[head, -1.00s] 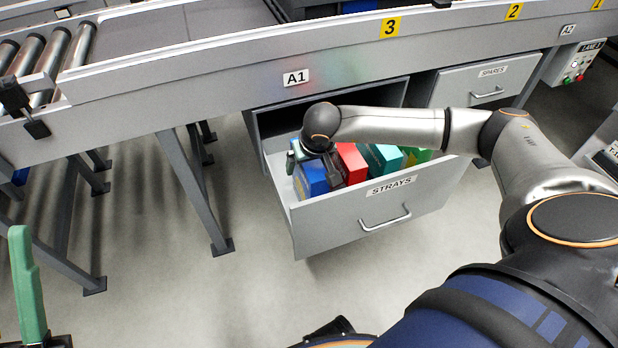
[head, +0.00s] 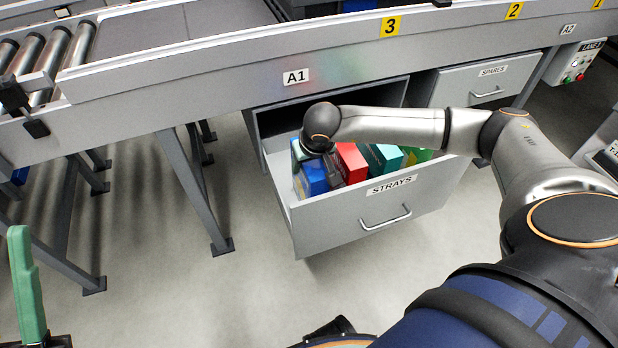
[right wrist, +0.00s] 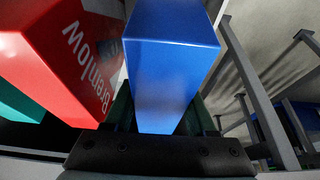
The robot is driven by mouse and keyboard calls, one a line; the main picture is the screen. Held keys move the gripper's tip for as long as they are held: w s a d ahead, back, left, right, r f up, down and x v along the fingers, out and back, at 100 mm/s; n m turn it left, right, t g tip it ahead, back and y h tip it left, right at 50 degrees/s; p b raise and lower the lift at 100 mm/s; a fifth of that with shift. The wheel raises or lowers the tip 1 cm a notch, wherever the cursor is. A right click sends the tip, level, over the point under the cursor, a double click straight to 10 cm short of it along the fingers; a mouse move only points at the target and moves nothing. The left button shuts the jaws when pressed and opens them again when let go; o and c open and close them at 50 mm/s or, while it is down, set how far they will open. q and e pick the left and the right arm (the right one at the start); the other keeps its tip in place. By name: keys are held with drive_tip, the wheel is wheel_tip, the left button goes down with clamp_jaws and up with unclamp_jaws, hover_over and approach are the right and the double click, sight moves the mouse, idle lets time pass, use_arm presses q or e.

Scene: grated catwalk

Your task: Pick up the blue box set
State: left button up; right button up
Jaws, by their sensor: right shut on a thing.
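The blue box (head: 313,180) stands at the left end of the open STRAYS drawer (head: 425,208). My right gripper (head: 318,160) reaches down into the drawer over it, and the wrist hides part of the box. In the right wrist view the blue box (right wrist: 170,65) sits between the dark green fingers, which are shut on it. My left gripper (head: 30,290) shows only in part at the lower left edge, as a green finger on a black mount. Its jaw gap is out of frame.
A red box (head: 352,160), a teal box (head: 384,158) and a green box (head: 420,155) stand to the right in the drawer. The conveyor frame (head: 345,75) overhangs the drawer's back. A closed SPARES drawer (head: 483,82) is at right. Floor in front is clear.

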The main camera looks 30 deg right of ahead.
clamp_jaws()
drive_tip(key=shift+r, duration=0.1)
idle(0.3)
